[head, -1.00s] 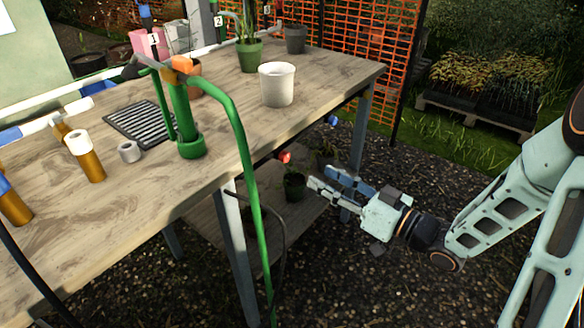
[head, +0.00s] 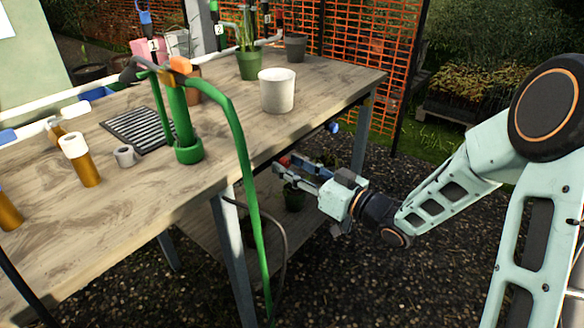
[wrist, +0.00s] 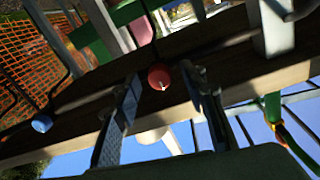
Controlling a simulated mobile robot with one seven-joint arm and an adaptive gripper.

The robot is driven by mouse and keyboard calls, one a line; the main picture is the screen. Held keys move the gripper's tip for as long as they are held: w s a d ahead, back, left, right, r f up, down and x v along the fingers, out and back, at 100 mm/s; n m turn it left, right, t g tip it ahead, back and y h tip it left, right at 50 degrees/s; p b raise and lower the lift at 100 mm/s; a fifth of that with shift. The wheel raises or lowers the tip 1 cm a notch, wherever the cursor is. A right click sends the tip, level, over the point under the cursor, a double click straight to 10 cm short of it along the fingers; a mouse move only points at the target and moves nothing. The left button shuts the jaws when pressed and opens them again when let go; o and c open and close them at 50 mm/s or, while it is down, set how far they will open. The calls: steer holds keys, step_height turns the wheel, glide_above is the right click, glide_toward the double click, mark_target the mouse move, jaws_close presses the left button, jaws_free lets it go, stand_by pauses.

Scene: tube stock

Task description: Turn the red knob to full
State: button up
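The red knob (head: 284,160) sits under the front edge of the workbench (head: 330,100), small and partly covered by my gripper in the head view. In the wrist view, the round red knob (wrist: 159,77) has a small pale mark near its lower right. My gripper (head: 287,166) is open at the bench edge. In the wrist view its two fingers stand apart, one on each side of the knob. I cannot tell whether the fingertips reach past the knob, and I see no clear contact.
A blue knob (head: 334,127) is farther right along the same edge; it also shows in the wrist view (wrist: 42,123). A green hose (head: 245,170) hangs over the bench front, left of my gripper. A potted plant (head: 294,196) stands on the lower shelf beneath.

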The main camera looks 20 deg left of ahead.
steer(key=shift+c, duration=0.7)
jaws_close()
